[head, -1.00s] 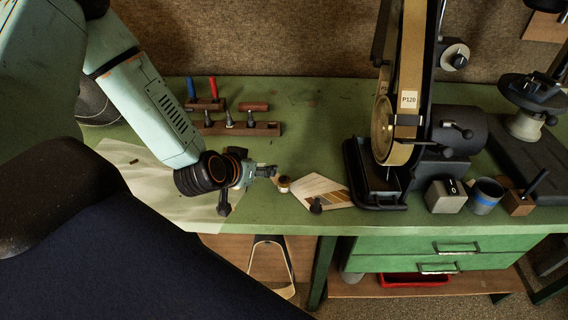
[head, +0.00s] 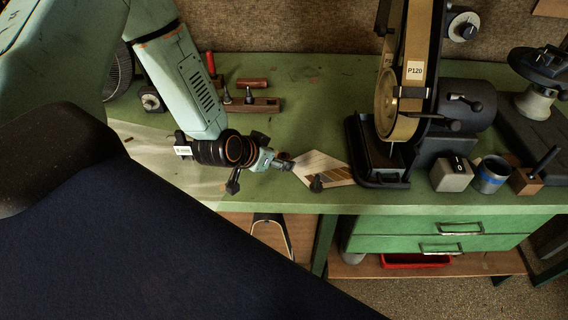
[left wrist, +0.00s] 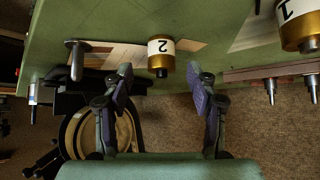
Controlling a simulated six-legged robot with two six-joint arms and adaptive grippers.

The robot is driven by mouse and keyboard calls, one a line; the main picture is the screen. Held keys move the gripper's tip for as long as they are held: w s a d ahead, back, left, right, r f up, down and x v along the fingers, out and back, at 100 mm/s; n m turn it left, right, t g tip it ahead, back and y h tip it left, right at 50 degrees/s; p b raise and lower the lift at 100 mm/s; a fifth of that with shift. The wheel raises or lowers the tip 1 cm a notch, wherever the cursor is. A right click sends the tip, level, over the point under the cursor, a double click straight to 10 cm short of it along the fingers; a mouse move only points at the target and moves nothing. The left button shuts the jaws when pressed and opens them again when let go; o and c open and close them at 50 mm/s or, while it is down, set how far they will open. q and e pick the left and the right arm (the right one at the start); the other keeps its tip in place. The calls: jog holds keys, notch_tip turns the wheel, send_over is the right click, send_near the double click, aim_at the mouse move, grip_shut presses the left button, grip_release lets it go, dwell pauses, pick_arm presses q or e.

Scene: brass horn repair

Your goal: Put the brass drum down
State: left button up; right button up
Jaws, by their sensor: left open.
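The brass drum (left wrist: 161,58), with a white band marked 2, shows in the left wrist view. It appears to stand on the green bench (left wrist: 215,20), beside a pale card. My left gripper (left wrist: 161,88) is open; the drum lies between and just beyond its fingertips, with a gap on both sides. In the head view the same gripper (head: 262,174) is low over the bench, left of the card, and largely hides the drum. My right gripper is not in view.
A second brass drum marked 1 (left wrist: 299,27) shows in the left wrist view. A belt sander (head: 412,95) stands to the right, a wooden tool rack (head: 255,107) behind. Bench between rack and sander is clear.

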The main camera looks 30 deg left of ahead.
aim_at(281, 157)
pick_arm(q)
jog(key=shift+x, duration=1.6)
jog(key=shift+s+r, duration=0.35)
jog(key=shift+s, duration=0.05)
jog(key=c, duration=0.5)
jog(key=shift+w+a+f, duration=0.15)
jog(key=shift+w+f, duration=0.05)
jog(key=shift+w, duration=0.05)
jog(key=c, duration=0.4)
jog(key=shift+s+r, duration=0.1)
jog(key=shift+s, duration=0.05)
grip_shut()
